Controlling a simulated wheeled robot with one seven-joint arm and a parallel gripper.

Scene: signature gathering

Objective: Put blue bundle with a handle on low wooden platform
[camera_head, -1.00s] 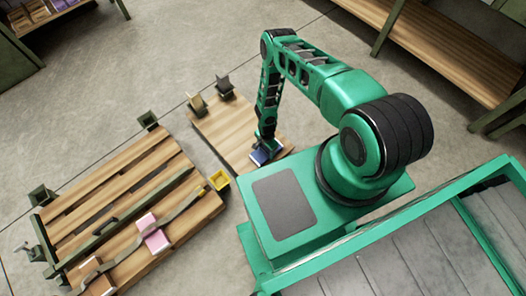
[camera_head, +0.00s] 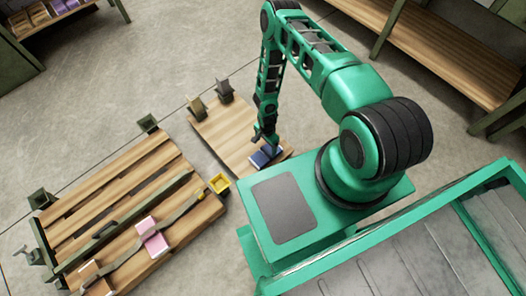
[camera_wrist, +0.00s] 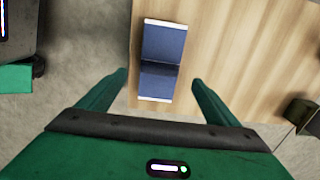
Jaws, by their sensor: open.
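The blue bundle (camera_head: 262,156) lies on the low wooden platform (camera_head: 222,128), near the end closest to my base. In the wrist view the blue bundle (camera_wrist: 163,62) shows two blue faces with a dark band between them and pale edges. It rests on the light wood of the platform (camera_wrist: 240,50), close to its edge. My gripper (camera_head: 264,137) is above the bundle. In the wrist view its two fingers (camera_wrist: 160,80) are spread apart with nothing held between them. A handle cannot be clearly made out.
Dark brackets (camera_head: 224,92) stand at the platform's far end. A wooden shelf (camera_head: 440,45) is at upper right. Open concrete floor lies beyond the platform.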

